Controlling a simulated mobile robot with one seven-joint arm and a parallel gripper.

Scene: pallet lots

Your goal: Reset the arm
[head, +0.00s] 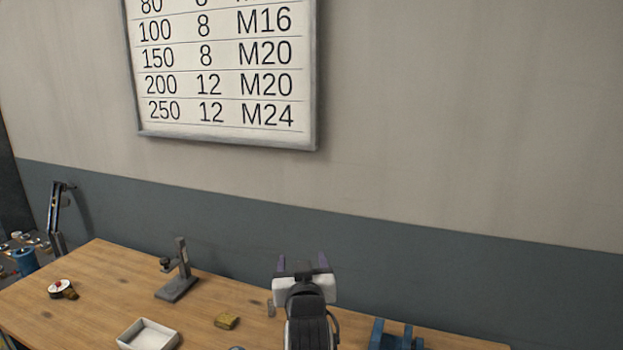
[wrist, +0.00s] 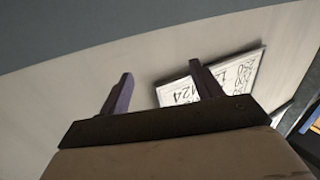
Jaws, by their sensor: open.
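My gripper (head: 303,264) is raised over the back right part of the wooden workbench in the head view, its fingers pointing away toward the wall. It is open, and nothing shows between the fingers. In the wrist view the two dark purple fingers (wrist: 160,88) stand apart, with the wall and the tilted sign behind them. My arm hides part of the bench below it.
The wooden workbench (head: 100,285) holds a dark stand (head: 178,272), a white tray (head: 148,334), a small brass block (head: 227,321), a round white item (head: 60,287) and a blue fixture (head: 395,335). A framed number chart (head: 225,75) hangs on the wall.

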